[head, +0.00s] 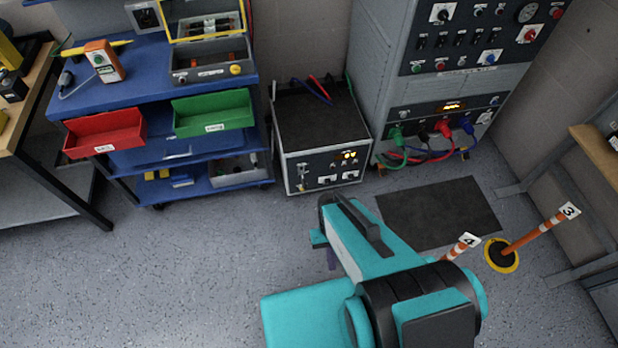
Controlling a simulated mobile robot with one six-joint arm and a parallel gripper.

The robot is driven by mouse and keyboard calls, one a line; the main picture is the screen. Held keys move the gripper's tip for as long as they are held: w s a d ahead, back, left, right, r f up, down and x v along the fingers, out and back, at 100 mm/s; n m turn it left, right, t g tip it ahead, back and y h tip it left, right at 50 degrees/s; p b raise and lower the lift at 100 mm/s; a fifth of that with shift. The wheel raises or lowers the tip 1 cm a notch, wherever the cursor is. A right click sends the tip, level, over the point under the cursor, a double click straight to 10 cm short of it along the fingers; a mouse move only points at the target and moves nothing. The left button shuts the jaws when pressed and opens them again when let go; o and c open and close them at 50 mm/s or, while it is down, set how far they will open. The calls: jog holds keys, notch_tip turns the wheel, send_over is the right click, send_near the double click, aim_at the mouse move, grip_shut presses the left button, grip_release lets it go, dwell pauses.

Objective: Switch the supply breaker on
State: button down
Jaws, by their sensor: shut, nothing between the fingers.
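A tall grey cabinet (382,68) stands at the top right of the head view. Its upper panel has a row of small black switches (440,41), a rotary knob (440,13) and a round gauge (526,12). I cannot tell which switch is the supply breaker or how it is set. A lower panel has a lit display (450,106) and green, red and blue plugs with cables.
A wheeled grey unit (325,168) with a lit display stands left of the cabinet. A blue cart (130,91) holds red and green bins. A dark mat (438,214) lies before the cabinet; orange-white posts numbered 3 (535,234) and 4 (461,247) stand near it. Left floor is clear.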

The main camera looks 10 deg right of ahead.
jog(key=r+p, duration=0.1)
jog(key=d+r+p, duration=0.1)
jog(key=shift+s+r, duration=0.15)
jog(key=shift+r, duration=0.2)
dwell(0.4)
